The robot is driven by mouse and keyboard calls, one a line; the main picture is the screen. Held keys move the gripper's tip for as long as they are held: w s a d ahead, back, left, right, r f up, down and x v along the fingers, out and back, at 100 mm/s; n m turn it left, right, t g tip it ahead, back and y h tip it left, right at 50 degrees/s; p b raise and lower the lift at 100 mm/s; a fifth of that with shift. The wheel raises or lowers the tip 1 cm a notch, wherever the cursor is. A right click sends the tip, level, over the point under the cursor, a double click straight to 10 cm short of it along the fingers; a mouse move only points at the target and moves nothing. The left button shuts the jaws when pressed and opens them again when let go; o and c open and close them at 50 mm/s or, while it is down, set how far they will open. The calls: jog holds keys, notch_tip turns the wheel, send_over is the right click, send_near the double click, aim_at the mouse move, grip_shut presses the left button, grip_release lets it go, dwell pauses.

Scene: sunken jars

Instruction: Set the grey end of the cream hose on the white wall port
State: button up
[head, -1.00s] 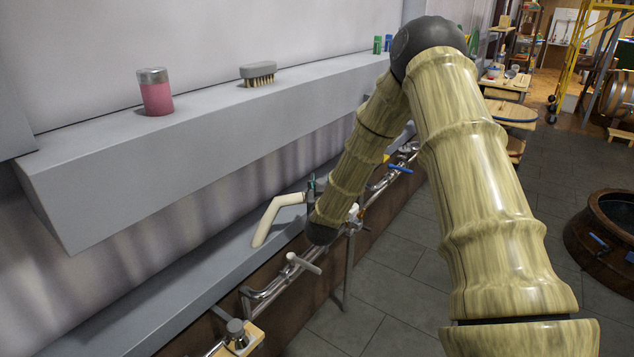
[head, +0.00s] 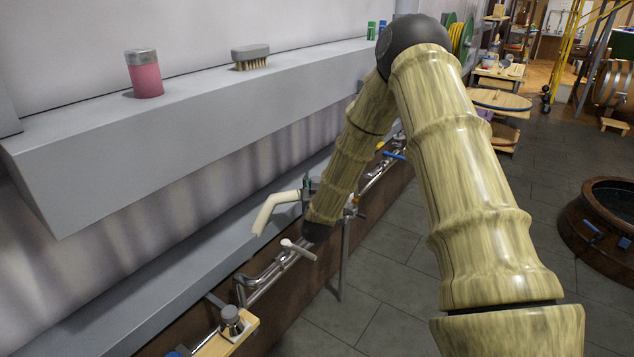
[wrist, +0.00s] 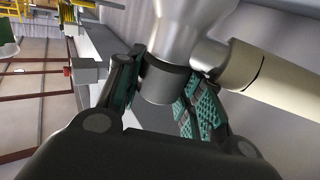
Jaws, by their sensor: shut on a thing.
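The cream hose (head: 268,215) shows in the head view as a short bent tube, left of my gripper (head: 309,187), with its free part hanging down. Its grey end (head: 290,196) points toward the gripper. In the wrist view my gripper (wrist: 160,97) is shut, its teal pads on both sides of a dark grey cylinder (wrist: 163,82) below a light grey body (wrist: 188,30). The cream tube (wrist: 272,76) joins this fitting from the right through a grey collar (wrist: 208,57). My forearm hides part of the grip in the head view. I cannot pick out the white wall port for certain.
A grey ledge (head: 190,105) overhangs on the left, bearing a pink jar (head: 145,76) and a brush (head: 250,58). Below runs a lower grey shelf (head: 150,275). Metal pipes (head: 262,282) with a white handle (head: 298,249) lie close below my gripper.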

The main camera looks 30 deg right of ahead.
jog(key=shift+f, duration=0.25)
jog(key=shift+d+f+b, duration=0.1)
jog(key=shift+f+b, duration=0.35)
jog(key=shift+f, duration=0.1)
jog(key=shift+f, duration=0.3)
dwell(0.3)
jog(key=o, duration=1.2)
jog(key=v, duration=1.2)
